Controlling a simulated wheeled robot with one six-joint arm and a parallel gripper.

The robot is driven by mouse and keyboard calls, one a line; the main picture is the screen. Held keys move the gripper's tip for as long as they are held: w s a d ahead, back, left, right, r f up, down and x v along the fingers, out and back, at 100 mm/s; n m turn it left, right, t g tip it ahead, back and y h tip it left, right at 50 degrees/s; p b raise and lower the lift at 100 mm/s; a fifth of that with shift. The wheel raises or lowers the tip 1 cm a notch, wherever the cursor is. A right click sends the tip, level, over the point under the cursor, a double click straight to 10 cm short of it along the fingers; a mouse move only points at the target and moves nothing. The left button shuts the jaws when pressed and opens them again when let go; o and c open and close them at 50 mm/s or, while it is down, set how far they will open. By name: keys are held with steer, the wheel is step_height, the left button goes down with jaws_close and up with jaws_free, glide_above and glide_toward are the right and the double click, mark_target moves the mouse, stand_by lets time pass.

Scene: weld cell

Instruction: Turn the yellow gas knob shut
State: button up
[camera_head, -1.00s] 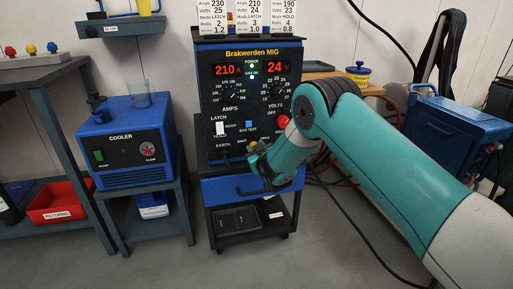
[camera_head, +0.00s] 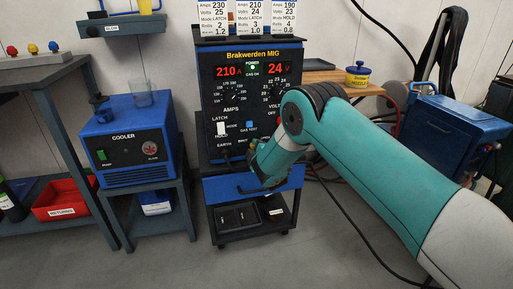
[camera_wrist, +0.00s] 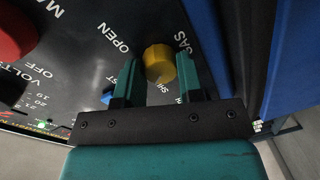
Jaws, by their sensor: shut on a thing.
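The yellow gas knob (camera_wrist: 159,63) is on the dark front panel of the welder (camera_head: 209,95). In the wrist view, the words GAS and OPEN show beside it, and a partly covered SH label lies below it. My gripper (camera_wrist: 156,68) has one green finger on each side of the knob and is shut on it. In the head view, my gripper (camera_head: 262,163) is at the lower right of the welder panel, and my arm hides the knob.
A red knob (camera_wrist: 12,35) is at the left in the wrist view. A blue surface (camera_wrist: 285,60) stands close on the right. The cooler (camera_head: 130,145) stands left of the welder. Below the panel is a blue drawer (camera_head: 225,188) with a handle.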

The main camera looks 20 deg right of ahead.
steer(key=shift+n, duration=1)
steer(key=o, duration=0.9)
steer(key=s+b, duration=0.3)
steer(key=s, duration=0.2)
steer(key=s+r+b, duration=0.1)
steer(key=s+b, duration=0.3)
steer(key=s, duration=0.2)
steer(key=s+b, duration=0.3)
steer(key=s, duration=0.3)
steer(key=shift+s+r+b, duration=0.15)
steer(key=shift+r+b, duration=0.1)
steer(key=shift+b, duration=0.1)
